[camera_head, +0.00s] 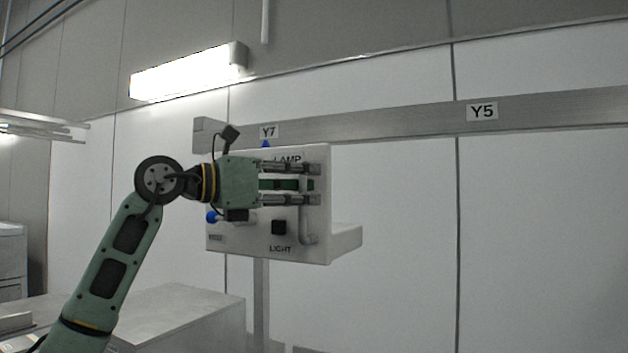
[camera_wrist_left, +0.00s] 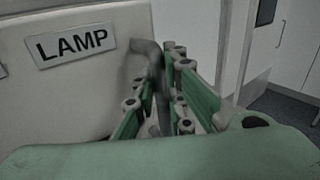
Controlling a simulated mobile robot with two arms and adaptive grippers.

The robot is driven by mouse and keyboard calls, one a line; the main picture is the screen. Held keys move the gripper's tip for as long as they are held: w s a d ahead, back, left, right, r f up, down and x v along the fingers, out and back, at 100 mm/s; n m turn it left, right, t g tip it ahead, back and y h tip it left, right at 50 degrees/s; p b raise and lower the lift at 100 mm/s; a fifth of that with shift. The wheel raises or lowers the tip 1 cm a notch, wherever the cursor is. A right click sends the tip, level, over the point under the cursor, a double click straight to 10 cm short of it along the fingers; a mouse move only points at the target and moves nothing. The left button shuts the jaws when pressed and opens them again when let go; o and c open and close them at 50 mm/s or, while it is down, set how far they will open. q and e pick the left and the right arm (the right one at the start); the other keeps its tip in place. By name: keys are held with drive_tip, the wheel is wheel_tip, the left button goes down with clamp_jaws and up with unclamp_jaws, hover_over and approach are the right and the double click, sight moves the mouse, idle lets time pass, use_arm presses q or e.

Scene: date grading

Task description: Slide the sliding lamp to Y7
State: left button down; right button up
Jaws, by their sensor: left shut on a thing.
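The sliding lamp (camera_head: 318,247) is a white box-like carriage labelled LAMP and LIGHT, hanging on a grey wall rail (camera_head: 375,122). Its blue pointer (camera_head: 266,144) sits directly under the Y7 label (camera_head: 268,132). My left gripper (camera_head: 316,184) is in front of the lamp's face and shut on its grey upright handle (camera_head: 308,225). The handle (camera_wrist_left: 150,55) also shows between the fingers (camera_wrist_left: 160,110) in the left wrist view, beside the LAMP plate (camera_wrist_left: 70,45). The fingers hide the handle's upper part in the head view. My right gripper is not in view.
A Y5 label (camera_head: 482,112) is on the rail to the right. A lit wall light (camera_head: 188,72) is above. A metal bench (camera_head: 175,310) stands lower left.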

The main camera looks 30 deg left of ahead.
use_arm(q)
drive_tip(key=shift+a+r, duration=0.1)
drive_tip(key=shift+a, duration=0.05)
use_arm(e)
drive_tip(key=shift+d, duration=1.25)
use_arm(q)
drive_tip(key=c, duration=2)
unclamp_jaws()
drive_tip(key=shift+a, duration=0.1)
drive_tip(key=shift+o, duration=1.2)
drive_tip(key=shift+a, duration=0.1)
drive_tip(key=v, duration=1.2)
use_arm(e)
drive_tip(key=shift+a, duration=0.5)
